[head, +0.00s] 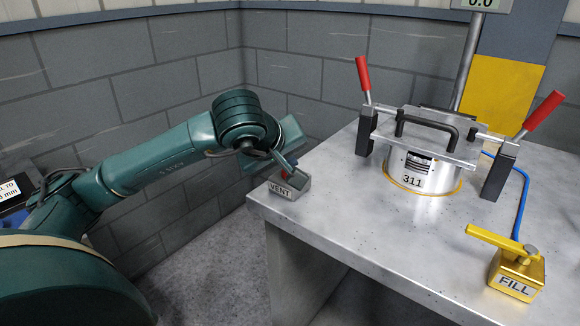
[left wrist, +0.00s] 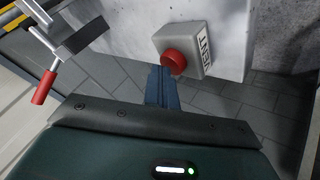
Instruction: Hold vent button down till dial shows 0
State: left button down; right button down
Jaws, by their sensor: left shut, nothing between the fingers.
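The grey vent box (head: 290,186), labelled VENT, sits at the table's near left corner. Its red button (left wrist: 174,62) shows in the left wrist view and is partly covered by my gripper in the head view. My left gripper (head: 287,171) is shut and empty, its tips right at the button; I cannot tell whether they touch it or whether it is pressed. The shut fingers also show in the left wrist view (left wrist: 160,75). The display (head: 481,4) at the top edge is cut off and appears to read 0.0. My right gripper is out of view.
A round metal vessel marked 311 (head: 421,172) stands on the table (head: 335,205) between two red-handled clamps. A yellow FILL valve (head: 515,272) is at the right, with a blue hose (head: 523,195).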

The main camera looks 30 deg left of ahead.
pick_arm(q)
jog(key=shift+r+p, duration=0.35)
jog(key=shift+r, duration=0.4)
jog(key=shift+r+p, duration=1.9)
jog(key=shift+r, duration=0.7)
jog(key=shift+f, duration=0.1)
